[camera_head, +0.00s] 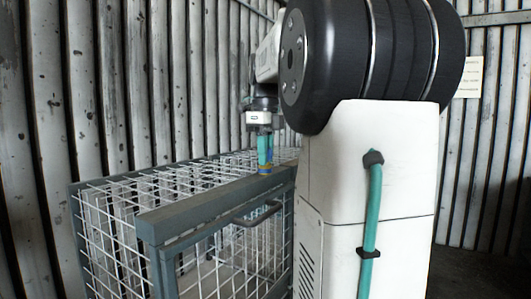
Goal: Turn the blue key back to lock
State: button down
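My gripper (264,158) points straight down, with teal fingers, at the top rail of a grey-framed wire-mesh cage. Its fingertips are right at a small blue and brass-coloured piece (265,172) on the rail, which looks like the key in its lock. The fingers hide most of the key, so its turn angle does not show. The fingers look close together, but I cannot tell whether they are shut on the key or only around it.
The cage (190,213) has a dark handle (257,213) on its front, below the rail. My white column and black arm joint cover the view to the right. A corrugated metal wall (120,90) stands close behind the cage. A paper notice (468,77) hangs at the right.

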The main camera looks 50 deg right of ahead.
dwell(0.5)
jog(key=n, duration=0.4)
jog(key=shift+n, duration=0.4)
jog(key=n, duration=0.4)
jog(key=shift+n, duration=0.5)
